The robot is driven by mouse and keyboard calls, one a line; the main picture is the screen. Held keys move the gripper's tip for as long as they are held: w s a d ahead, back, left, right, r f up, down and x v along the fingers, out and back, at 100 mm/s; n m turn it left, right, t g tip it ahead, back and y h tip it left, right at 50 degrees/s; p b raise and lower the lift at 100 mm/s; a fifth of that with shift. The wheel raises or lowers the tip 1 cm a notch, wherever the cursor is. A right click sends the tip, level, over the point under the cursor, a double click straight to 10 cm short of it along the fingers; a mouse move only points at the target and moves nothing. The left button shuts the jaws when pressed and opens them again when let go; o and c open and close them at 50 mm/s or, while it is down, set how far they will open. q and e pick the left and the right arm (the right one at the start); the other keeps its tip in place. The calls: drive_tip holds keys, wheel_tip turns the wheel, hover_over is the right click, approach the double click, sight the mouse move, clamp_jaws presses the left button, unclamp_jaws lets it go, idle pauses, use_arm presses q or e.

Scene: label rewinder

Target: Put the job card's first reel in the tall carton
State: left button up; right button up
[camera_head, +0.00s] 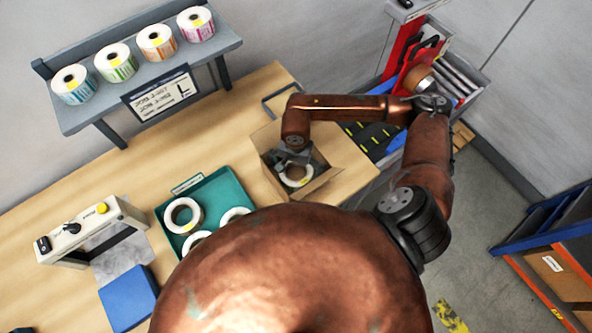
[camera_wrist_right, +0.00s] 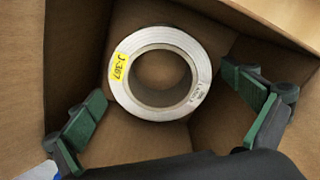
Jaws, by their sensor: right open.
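A white label reel (camera_wrist_right: 119,88) with a yellow tag reading J-367 lies flat on the bottom of a cardboard carton (camera_wrist_right: 108,140). In the head view the same reel (camera_head: 298,181) shows inside the open carton (camera_head: 322,187) on the bench. My right gripper (camera_wrist_right: 172,115) is open inside the carton, its green-padded fingers spread to either side of the reel and apart from it. In the head view my right gripper (camera_head: 292,158) reaches down into the carton from above. The job card (camera_head: 160,96) hangs on the shelf front; its text is too small to read. My left gripper is not seen.
A green tray (camera_head: 238,183) holds several white reels. Several coloured reels stand on the raised shelf (camera_head: 222,43). A machine with knobs (camera_head: 85,228) and a blue block (camera_head: 128,298) are at left. A red unit (camera_head: 402,48) stands beyond the bench at right.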

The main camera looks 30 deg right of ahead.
wheel_tip(320, 180, up, 10)
drive_tip(key=b, duration=0.1)
drive_tip(key=shift+r, duration=0.25)
drive_tip(key=shift+r, duration=0.1)
